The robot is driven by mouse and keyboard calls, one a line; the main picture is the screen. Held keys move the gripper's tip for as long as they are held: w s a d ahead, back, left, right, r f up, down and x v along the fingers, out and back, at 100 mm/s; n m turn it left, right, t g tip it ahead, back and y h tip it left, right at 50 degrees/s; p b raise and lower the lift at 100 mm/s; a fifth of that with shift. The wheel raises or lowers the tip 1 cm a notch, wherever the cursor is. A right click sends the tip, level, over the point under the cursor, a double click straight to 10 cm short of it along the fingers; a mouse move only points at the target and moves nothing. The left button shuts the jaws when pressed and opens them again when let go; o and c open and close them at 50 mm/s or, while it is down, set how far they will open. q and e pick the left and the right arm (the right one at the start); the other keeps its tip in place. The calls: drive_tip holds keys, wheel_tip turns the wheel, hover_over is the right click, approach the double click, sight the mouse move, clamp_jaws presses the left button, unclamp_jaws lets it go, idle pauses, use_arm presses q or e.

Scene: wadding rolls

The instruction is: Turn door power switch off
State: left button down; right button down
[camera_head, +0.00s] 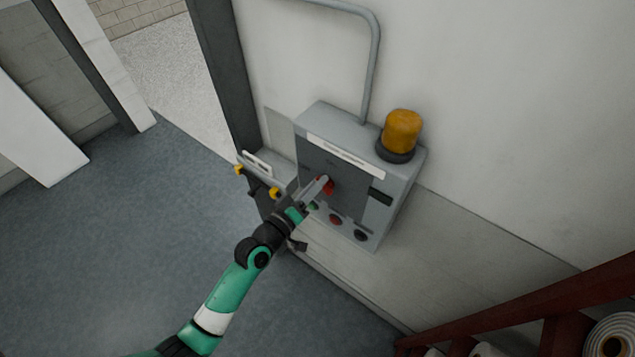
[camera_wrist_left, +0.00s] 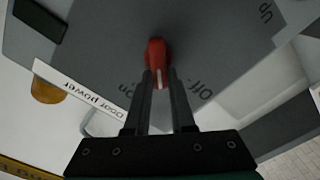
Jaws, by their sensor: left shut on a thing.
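The door power switch is a red rotary knob (camera_head: 329,187) on the front of a grey control box (camera_head: 345,150) on the wall. In the left wrist view the red knob (camera_wrist_left: 155,52) sits between the fingertips of my left gripper (camera_wrist_left: 161,76), which is shut on it. A white mark on the knob points down the picture, between the "On" and "Off" words. A "Door power" label (camera_wrist_left: 80,92) shows at left. In the head view my left gripper (camera_head: 324,184) reaches the box front from the lower left. My right gripper is not in view.
An orange beacon (camera_head: 402,130) stands on the box's right side. Red and dark buttons (camera_head: 336,219) sit low on the box. A grey conduit (camera_head: 373,70) runs up the wall. Rolls on a red rack (camera_head: 560,330) are at lower right. The floor at left is clear.

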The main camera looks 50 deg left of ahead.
use_arm(q)
drive_tip(key=shift+a+f+n+p, duration=0.1)
drive_tip(key=shift+f+n, duration=0.2)
drive_tip(key=shift+n, duration=1.15)
drive_tip(key=shift+d+f+n+p, duration=0.15)
drive_tip(key=shift+f+n, duration=0.2)
drive_tip(key=shift+n, duration=1.05)
drive_tip(key=shift+a+f+n+p, duration=0.15)
drive_tip(key=shift+f+n, duration=0.15)
drive_tip(key=shift+n, duration=1.15)
drive_tip(key=shift+r, duration=0.1)
drive_tip(key=c, duration=0.8)
unclamp_jaws()
drive_tip(key=shift+d, duration=0.2)
drive_tip(key=shift+o, duration=0.2)
drive_tip(key=shift+a, duration=0.1)
